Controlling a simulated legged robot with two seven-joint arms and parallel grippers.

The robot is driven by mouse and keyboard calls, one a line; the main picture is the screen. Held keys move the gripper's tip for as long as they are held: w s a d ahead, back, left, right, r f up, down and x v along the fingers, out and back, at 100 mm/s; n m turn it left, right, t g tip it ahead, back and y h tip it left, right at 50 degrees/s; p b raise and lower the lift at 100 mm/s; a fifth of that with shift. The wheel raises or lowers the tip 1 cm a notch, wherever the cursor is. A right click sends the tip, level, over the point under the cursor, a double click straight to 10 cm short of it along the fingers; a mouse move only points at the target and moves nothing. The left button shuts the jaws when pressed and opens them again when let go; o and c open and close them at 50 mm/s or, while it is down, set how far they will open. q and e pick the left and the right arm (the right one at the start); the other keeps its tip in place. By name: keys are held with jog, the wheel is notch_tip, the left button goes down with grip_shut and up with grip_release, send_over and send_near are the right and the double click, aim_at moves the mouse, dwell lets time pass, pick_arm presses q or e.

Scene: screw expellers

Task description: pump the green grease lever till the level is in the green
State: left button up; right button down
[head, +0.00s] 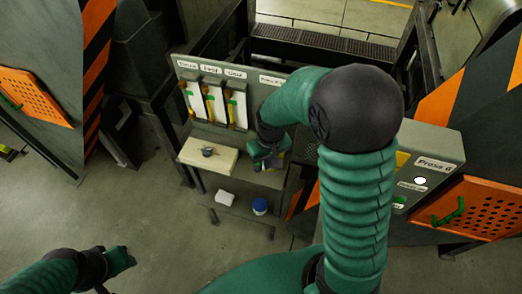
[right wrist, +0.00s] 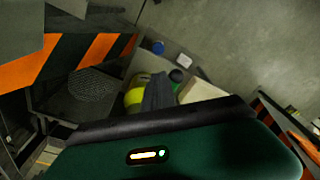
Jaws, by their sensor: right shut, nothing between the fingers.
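My right arm reaches over the bench, and my right gripper (head: 268,158) is shut and empty beside the cream block at the bench's right end. In the right wrist view its dark fingers (right wrist: 158,95) are close to a yellow-green rounded part (right wrist: 135,98); I cannot tell whether they touch. The green grease lever cannot be made out clearly; the gripper and arm cover that area. Several upright white gauges (head: 212,104) with yellow and green marks stand on the grey panel (head: 262,98) under small labels. My left gripper (head: 122,260) is low at the left, away from the bench.
A cream block (head: 222,160) with a dark round piece on it lies on the bench. A white item (head: 225,198) and a blue can (head: 260,206) are on the lower shelf. A grey button box (head: 435,158) and orange perforated door (head: 480,208) stand at right.

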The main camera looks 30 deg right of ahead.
notch_tip(320, 180, up, 17)
jog(key=s+b, duration=0.1)
jog(key=b, duration=0.1)
jog(key=shift+s+a+f, duration=0.15)
jog(key=shift+s+f, duration=0.05)
jog(key=shift+s, duration=0.1)
dwell(0.6)
jog(key=s+a+f+b, duration=0.1)
jog(key=a+f+b, duration=0.1)
jog(key=f, duration=0.6)
jog(key=s+a+f+n+t+b, duration=0.1)
jog(key=f+b, duration=0.3)
jog(key=f, duration=0.5)
jog(key=s+a+f+b, duration=0.3)
jog(key=a+f, duration=0.1)
jog(key=f, duration=0.5)
jog(key=shift+s+f+n+b, duration=0.15)
jog(key=shift+s+n+b, duration=0.15)
jog(key=shift+b, duration=0.1)
jog(key=shift+w, duration=0.15)
